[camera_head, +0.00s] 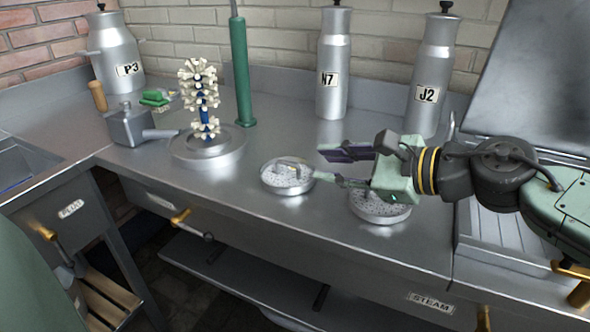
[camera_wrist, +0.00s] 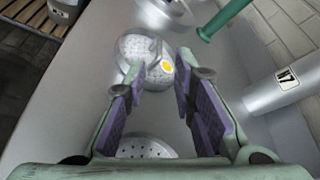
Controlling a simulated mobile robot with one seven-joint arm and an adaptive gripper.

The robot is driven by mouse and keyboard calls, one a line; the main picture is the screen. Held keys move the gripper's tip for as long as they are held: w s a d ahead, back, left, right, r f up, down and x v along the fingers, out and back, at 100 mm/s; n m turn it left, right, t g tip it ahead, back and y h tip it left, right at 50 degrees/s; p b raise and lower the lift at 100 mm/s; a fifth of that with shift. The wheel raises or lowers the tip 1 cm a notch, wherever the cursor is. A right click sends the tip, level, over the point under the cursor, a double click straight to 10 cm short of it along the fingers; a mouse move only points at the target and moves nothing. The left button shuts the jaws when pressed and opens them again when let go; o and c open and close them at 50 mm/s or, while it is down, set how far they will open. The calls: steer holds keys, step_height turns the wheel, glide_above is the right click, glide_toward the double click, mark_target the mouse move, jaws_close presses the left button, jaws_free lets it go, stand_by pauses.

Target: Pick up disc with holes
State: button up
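Two round, pale metal discs with small holes sit on the steel worktop. The left disc (camera_head: 287,180) has a raised handle across its top. In the wrist view this disc (camera_wrist: 135,48) is just beyond the fingertips, with a yellow spot on its right side. The right disc (camera_head: 378,212) is under my gripper's body, partly hidden by it; its perforated edge (camera_wrist: 145,148) shows low in the wrist view. My gripper (camera_head: 330,165) is open and empty, its purple-padded fingers pointing left above the worktop, near the left disc. I cannot tell whether a finger touches that disc.
A bone-coloured pronged column (camera_head: 199,90) stands on a round base left of the discs, with a green post (camera_head: 242,75) behind. Metal churns N7 (camera_head: 331,70) and J2 (camera_head: 428,85) stand at the back right. The worktop's front strip is clear.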

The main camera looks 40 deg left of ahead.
mark_target(294, 180)
steer(key=p+x, duration=0.1)
steer(key=x, duration=0.7)
steer(key=shift+s+a+f, duration=0.15)
steer(key=shift+s+f, duration=0.05)
steer(key=shift+c, duration=0.5)
jaws_close()
